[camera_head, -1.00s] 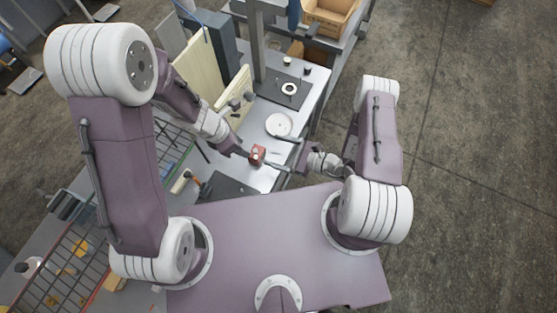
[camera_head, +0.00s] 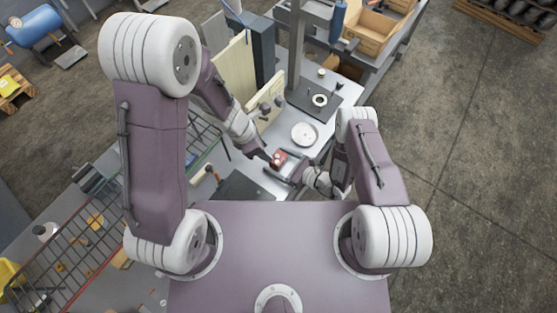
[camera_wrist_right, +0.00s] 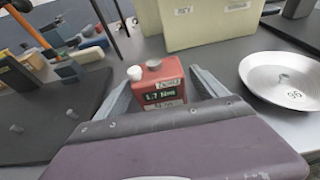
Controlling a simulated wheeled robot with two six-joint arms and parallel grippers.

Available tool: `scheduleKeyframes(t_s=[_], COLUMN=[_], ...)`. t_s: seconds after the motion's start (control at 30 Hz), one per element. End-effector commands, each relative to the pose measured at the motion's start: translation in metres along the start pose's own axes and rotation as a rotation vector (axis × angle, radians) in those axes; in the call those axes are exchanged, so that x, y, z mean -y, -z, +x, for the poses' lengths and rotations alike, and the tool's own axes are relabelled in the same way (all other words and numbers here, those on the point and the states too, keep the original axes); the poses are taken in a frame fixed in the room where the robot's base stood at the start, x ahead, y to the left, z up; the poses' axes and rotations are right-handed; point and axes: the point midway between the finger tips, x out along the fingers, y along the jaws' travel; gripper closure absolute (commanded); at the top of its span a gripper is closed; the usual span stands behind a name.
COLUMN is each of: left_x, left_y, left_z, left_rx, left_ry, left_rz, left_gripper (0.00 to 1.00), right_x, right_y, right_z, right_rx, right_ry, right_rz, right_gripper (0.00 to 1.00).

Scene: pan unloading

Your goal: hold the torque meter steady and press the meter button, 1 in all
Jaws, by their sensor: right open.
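The torque meter is a small red box (camera_wrist_right: 167,91) with a display reading 1.7 Nm, a white button (camera_wrist_right: 135,73) and a grey round knob on top. In the head view the meter (camera_head: 279,157) stands upright on the grey bench. My right gripper (camera_head: 285,170) is open, with its fingers on either side of the meter; in the right wrist view its fingers (camera_wrist_right: 160,88) flank the red box, and contact is unclear. My left gripper (camera_head: 269,160) is just left of the meter in the head view; its jaws are too small to read.
A round metal dish (camera_head: 305,135) marked 96 lies beside the meter. A cream box (camera_wrist_right: 212,22) stands behind it. A dark mat (camera_head: 240,188) with tools is at left. A dark plate with a white ring (camera_head: 319,100) and a post are farther back.

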Motion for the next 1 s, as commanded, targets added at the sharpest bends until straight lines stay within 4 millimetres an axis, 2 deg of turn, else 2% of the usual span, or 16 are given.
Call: scheduleKeyframes(t_s=[0.23,0.27,0.53,0.57,0.67,0.7,1.0], left_x=[0.0000,0.0000,0.0000,0.0000,0.0000,0.0000,0.0000], left_y=[0.0000,0.0000,0.0000,0.0000,0.0000,0.0000,0.0000], left_z=[0.0000,0.0000,0.0000,0.0000,0.0000,0.0000,0.0000], left_rx=[0.000,0.000,0.000,0.000,0.000,0.000,0.000], left_ry=[0.000,0.000,0.000,0.000,0.000,0.000,0.000], left_rz=[0.000,0.000,0.000,0.000,0.000,0.000,0.000], left_gripper=[0.64,0.64,0.64,0.69,0.97,1.00,1.00], right_x=[0.0000,0.0000,-0.0001,-0.0001,-0.0001,-0.0001,0.0000], right_y=[0.0000,0.0000,0.0000,0.0000,0.0000,0.0000,0.0000], right_z=[0.0017,0.0016,0.0014,0.0014,0.0014,0.0014,0.0014], right_rx=[0.000,0.000,0.000,0.000,0.000,0.000,0.000], right_ry=[0.000,0.000,0.000,0.000,0.000,0.000,0.000], right_rz=[0.000,0.000,0.000,0.000,0.000,0.000,0.000], right_gripper=[0.18,0.21,0.96,0.97,0.97,0.97,0.97])
